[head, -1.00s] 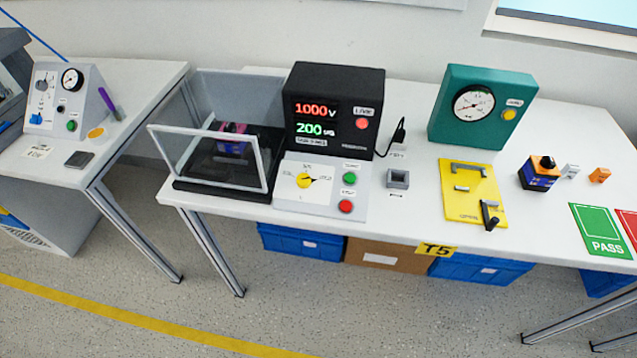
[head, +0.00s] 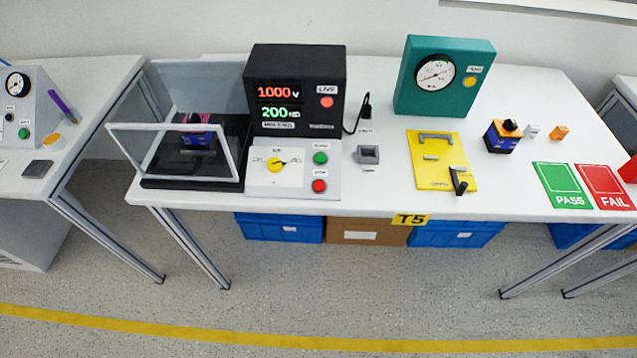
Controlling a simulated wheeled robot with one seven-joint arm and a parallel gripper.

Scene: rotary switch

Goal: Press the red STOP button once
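The red STOP button (head: 319,186) sits at the lower right of the sloped white control panel (head: 259,184) on the table, in the head view. A green button (head: 320,158) is right above it. A yellow rotary knob (head: 275,164) is on the panel's left part. The black tester (head: 297,97) behind the panel shows 1000 V in red and 200 in green, with a lit red lamp (head: 327,102) by a label that seems to read LIVE. My gripper is not in view.
A small grey block (head: 368,154), yellow fixture plate (head: 462,150), teal gauge box (head: 444,77) and green PASS card (head: 562,185) lie to the right. The floor in front is free.

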